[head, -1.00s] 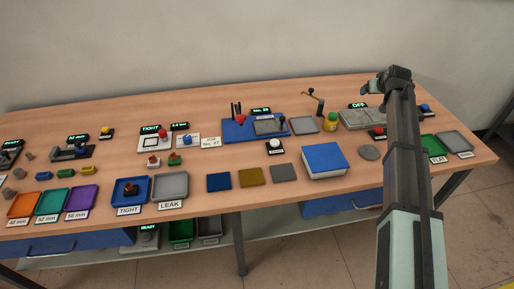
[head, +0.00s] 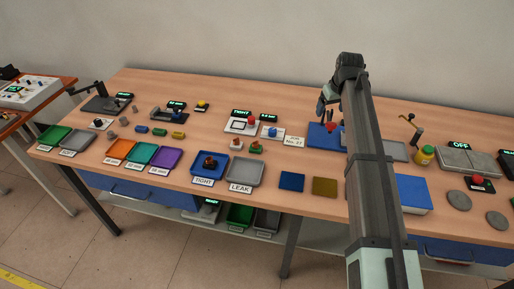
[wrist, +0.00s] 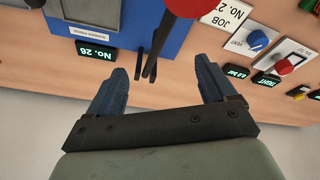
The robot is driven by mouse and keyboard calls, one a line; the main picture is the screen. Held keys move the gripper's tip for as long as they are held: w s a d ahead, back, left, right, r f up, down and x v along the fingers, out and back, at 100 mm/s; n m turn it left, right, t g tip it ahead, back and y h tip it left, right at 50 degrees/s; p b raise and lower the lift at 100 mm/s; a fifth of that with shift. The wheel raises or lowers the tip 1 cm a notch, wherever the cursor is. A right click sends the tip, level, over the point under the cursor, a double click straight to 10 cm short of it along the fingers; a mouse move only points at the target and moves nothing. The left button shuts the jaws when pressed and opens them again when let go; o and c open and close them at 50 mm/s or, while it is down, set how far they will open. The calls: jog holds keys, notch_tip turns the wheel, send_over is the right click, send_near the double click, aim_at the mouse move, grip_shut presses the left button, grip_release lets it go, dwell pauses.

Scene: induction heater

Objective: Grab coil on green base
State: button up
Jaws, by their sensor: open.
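A small reddish part on a green base (head: 256,147), which looks like the coil, sits on the table left of centre in the head view, behind the grey LEAK tray. It is too small for detail. A similar part on a whitish base (head: 236,143) stands just left of it. My gripper (head: 324,106) is above the blue number press, to the right of and farther back than the green-based part. In the wrist view my gripper (wrist: 162,78) is open, with dark rods showing between its fingers. The green-based part is not visible there.
The blue press (head: 318,136) has a red knob (wrist: 192,6) close to my fingers. The blue TIGHT tray (head: 209,166) and grey LEAK tray (head: 244,172) lie at the front. A panel with a red button (head: 251,120) stands behind the part.

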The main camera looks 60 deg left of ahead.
jog(key=s+a+n+g+h, duration=0.15)
jog(key=s+a, duration=0.45)
jog(key=s, duration=0.7)
jog(key=n+h, duration=0.1)
jog(key=n, duration=0.1)
send_over(255, 143)
jog(key=w, duration=0.1)
jog(key=f, duration=0.7)
jog(key=shift+d, duration=0.3)
jog(key=shift+s+a+f, duration=0.15)
jog(key=shift+s+f, duration=0.05)
jog(key=shift+f, duration=1.15)
jog(key=shift+s+a+f, duration=0.15)
jog(key=shift+f, duration=1.2)
jog(key=shift+c, duration=0.2)
jog(key=c, duration=1)
jog(key=shift+r, duration=0.15)
